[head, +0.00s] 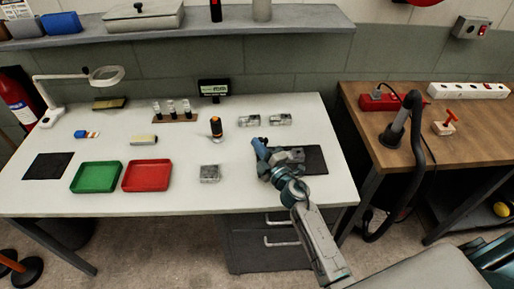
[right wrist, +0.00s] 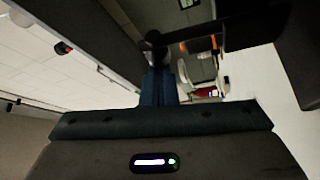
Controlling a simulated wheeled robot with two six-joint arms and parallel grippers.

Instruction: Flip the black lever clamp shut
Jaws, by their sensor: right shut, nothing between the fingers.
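My right gripper (head: 259,143) reaches over the right part of the white table, beside the dark mat (head: 316,160). Its blue fingers, also seen in the right wrist view (right wrist: 158,86), are shut with nothing between them. In the right wrist view a black part with a long bar (right wrist: 215,32) lies just past the fingertips. It looks like the black lever clamp, but I cannot tell its lever position or whether the fingers touch it. In the head view my wrist covers part of the mat, and I cannot make out the clamp there. My left gripper is not in view.
A grey metal block (head: 209,174) sits left of my arm. Two silver parts (head: 249,120) and an orange-topped tool (head: 216,127) stand behind. Green (head: 96,191) and red (head: 147,190) trays lie at the left. A wooden bench (head: 440,155) with a black hose stands right.

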